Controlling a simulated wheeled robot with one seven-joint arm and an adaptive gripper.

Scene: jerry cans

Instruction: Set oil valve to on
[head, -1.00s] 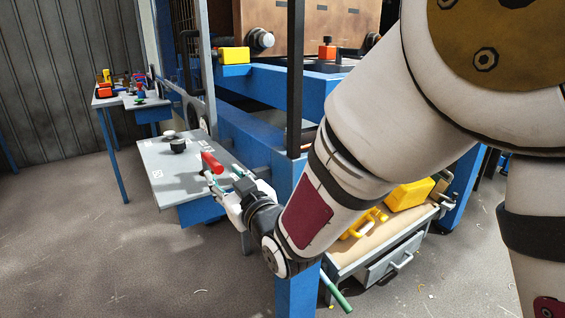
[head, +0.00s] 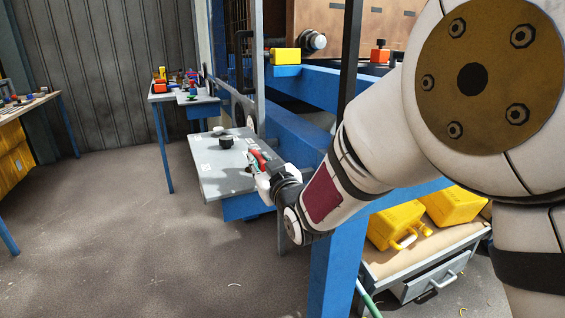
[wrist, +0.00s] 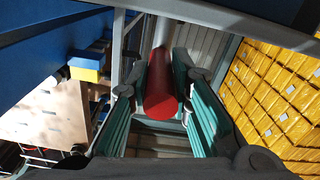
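The valve lever has a red round handle (head: 258,159) and stands at the right part of a grey panel table (head: 228,170). In the wrist view the red handle (wrist: 161,92) points its end at the camera, with a pale rod beyond it. My gripper (head: 263,172) is at the handle. In the wrist view its two green fingers (wrist: 161,85) stand apart on either side of the handle. A narrow gap shows on the left; contact on the right is unclear. The panel's labels are too small to read.
A black knob (head: 226,142) stands on the same panel. A blue frame (head: 300,135) and a dark upright post (head: 350,60) are close on the right. Yellow cans (head: 395,225) sit on a drawer cart (head: 425,275). Open floor lies at the left.

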